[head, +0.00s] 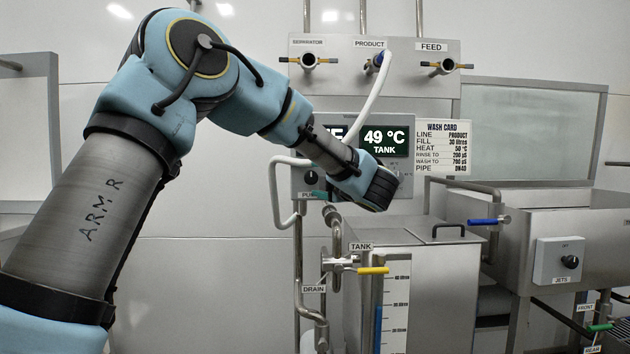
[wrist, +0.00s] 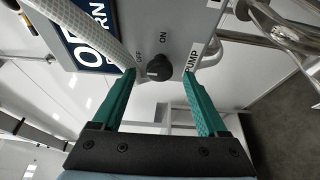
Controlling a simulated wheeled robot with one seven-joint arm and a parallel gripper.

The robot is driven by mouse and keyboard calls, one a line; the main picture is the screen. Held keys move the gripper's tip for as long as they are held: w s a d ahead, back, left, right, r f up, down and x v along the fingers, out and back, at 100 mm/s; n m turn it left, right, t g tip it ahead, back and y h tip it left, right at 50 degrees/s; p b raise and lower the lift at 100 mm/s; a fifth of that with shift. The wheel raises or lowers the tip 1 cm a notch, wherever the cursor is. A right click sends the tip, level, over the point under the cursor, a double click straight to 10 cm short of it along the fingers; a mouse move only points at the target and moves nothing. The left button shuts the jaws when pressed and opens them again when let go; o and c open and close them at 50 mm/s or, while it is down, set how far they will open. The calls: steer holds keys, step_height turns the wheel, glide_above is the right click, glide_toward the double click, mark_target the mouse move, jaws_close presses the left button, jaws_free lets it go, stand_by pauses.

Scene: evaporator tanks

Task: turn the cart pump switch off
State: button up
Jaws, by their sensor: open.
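The pump switch is a black rotary knob (wrist: 159,67) on the grey control box (wrist: 185,25) in the wrist view. OFF and ON are printed beside it, and a PUMP label sits near the box edge. I cannot tell for sure which word the knob points to. My gripper (wrist: 158,76) is open, with its green fingers on either side of the knob and a gap at each side. In the head view the knob (head: 311,177) shows at the lower left of the control box; my wrist hides much of the box and most of the gripper.
A pale hose (wrist: 85,25) runs close to the left finger and across the box's display. Bent steel pipes (wrist: 285,35) stand at the right in the wrist view. The lidded tank (head: 415,235) and its yellow-handled valve (head: 372,270) are below my wrist.

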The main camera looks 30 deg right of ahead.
steer(key=s, duration=0.8)
steer(key=shift+s+a, duration=0.15)
steer(key=shift+a, duration=0.05)
steer(key=w+a+f+m+g+h, duration=0.1)
steer(key=w+a+f+m+h, duration=0.25)
steer(key=w+m, duration=0.35)
steer(key=w+a+f+m+g+h, duration=0.1)
steer(key=w+a+f+m+g, duration=0.15)
steer(key=a+f, duration=0.3)
steer(key=w+a+f+m+g, duration=0.1)
steer(key=a+f+m+g, duration=0.1)
steer(key=a+f+m, duration=0.3)
steer(key=s+a+f+m+g+y, duration=0.1)
steer(key=s+a+f+g, duration=0.25)
steer(key=a, duration=0.45)
steer(key=s+a+f+m+g+y, duration=0.1)
steer(key=s+a+f+m+g, duration=0.1)
steer(key=a+f, duration=0.4)
steer(key=s+a+f+m+g+y, duration=0.1)
steer(key=s+a+f+g+y, duration=0.15)
steer(key=s+a, duration=0.45)
steer(key=s+a+f+g+y, duration=0.1)
steer(key=s+a+f+g, duration=0.2)
steer(key=s+a, duration=0.5)
step_height(320, 180, up, 23)
steer(key=w+a+p, duration=0.1)
steer(key=a+p, duration=0.1)
steer(key=p, duration=2.1)
steer(key=shift+w+r, duration=0.15)
steer(key=shift+w, duration=0.15)
